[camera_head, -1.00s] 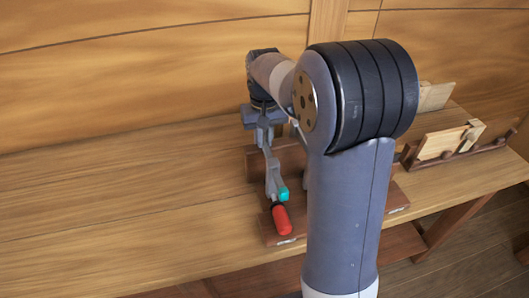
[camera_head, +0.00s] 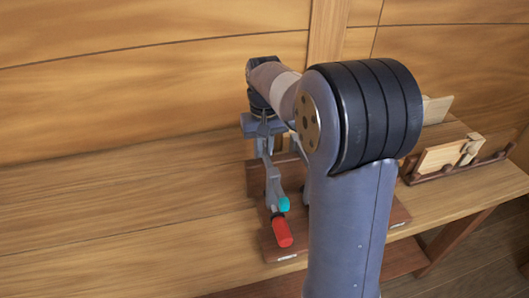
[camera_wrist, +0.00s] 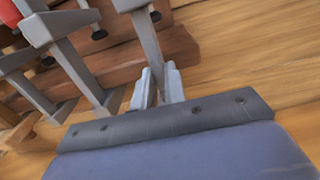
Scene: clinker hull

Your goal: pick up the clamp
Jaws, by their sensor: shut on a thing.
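The clamp (camera_head: 271,182) has a grey metal bar, a teal lever (camera_head: 284,204) and a red handle (camera_head: 281,232). In the head view it slants down from my gripper (camera_head: 264,131), over the left part of a dark brown wooden rack. In the wrist view my gripper's fingers (camera_wrist: 157,87) are shut on a grey bar (camera_wrist: 142,38) of the clamp. The view does not clearly show whether the clamp is clear of the rack. My arm hides much of the rack in the head view.
More grey bars (camera_wrist: 80,65) stand close left of the held one in the wrist view. The dark rack (camera_head: 398,214) sits on a wooden bench (camera_head: 100,220). A second rack with a pale wooden piece (camera_head: 440,156) stands at right. The bench's left side is clear.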

